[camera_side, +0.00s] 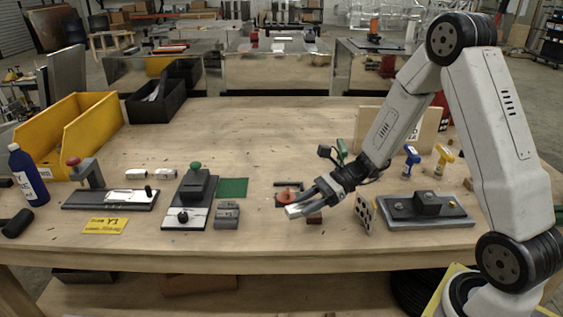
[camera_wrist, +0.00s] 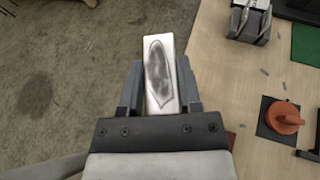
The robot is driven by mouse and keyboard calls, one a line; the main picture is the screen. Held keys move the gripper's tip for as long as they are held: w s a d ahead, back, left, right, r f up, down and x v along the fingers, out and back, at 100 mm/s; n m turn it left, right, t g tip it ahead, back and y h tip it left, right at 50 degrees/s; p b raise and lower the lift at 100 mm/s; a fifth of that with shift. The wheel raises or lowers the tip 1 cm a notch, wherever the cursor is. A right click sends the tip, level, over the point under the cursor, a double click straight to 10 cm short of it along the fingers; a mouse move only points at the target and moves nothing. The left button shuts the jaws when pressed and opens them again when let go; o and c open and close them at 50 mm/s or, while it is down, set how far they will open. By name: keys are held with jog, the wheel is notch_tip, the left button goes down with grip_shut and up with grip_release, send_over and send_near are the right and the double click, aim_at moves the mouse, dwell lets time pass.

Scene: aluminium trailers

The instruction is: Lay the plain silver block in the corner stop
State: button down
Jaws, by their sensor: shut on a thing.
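My gripper (camera_side: 307,203) is shut on a silver block (camera_side: 294,211), held above the front part of the table. In the wrist view the block (camera_wrist: 181,78) sticks out lengthwise between the fingers of my gripper (camera_wrist: 160,92). Its upper face is bright metal with a dark, uneven oval patch, a mark or a reflection. I cannot make out for certain which fixture is the corner stop. A dark base with a raised block (camera_side: 428,208) stands to the right of my gripper.
A red knob on a dark plate (camera_wrist: 285,118) lies close to my gripper. A grey metal block (camera_side: 227,214), a green-knobbed fixture (camera_side: 190,200) and a green mat (camera_side: 233,187) lie left. A dotted upright plate (camera_side: 364,212) stands close right. The table's middle back is clear.

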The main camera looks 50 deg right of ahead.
jog(key=shift+w+a+r+m+t+h, duration=0.1)
jog(key=shift+w+a+m+t+h, duration=0.15)
jog(key=shift+w+m+t, duration=0.25)
jog(key=shift+w+a+r+m+t+h, duration=0.1)
jog(key=shift+w+a+m+t+h, duration=0.1)
jog(key=shift+w+m+t, duration=0.25)
jog(key=shift+w+d+m+t+h, duration=0.1)
jog(key=shift+w+m+t+h, duration=0.35)
jog(key=shift+m+t+h, duration=0.4)
jog(key=shift+w+d+m+t+h, duration=0.1)
jog(key=shift+w+m+t+h, duration=0.35)
jog(key=shift+m+t+h, duration=0.4)
jog(key=shift+w+d+m+t+h, duration=0.1)
jog(key=shift+w+m+t+h, duration=0.45)
jog(key=shift+m, duration=0.5)
jog(key=shift+s, duration=0.1)
jog(key=shift+a, duration=0.1)
jog(key=shift+s+d+f+n+g+y, duration=0.1)
jog(key=shift+s+n+g+y, duration=0.8)
jog(key=shift+n+g, duration=0.3)
jog(key=shift+s+d+f+n+g+y, duration=0.1)
jog(key=shift+s+n+g+y, duration=0.55)
jog(key=shift+n+g+y, duration=0.55)
jog(key=shift+s+d+f+n+g+y, duration=0.1)
jog(key=shift+s+n+g+y, duration=0.7)
jog(key=shift+n, duration=0.6)
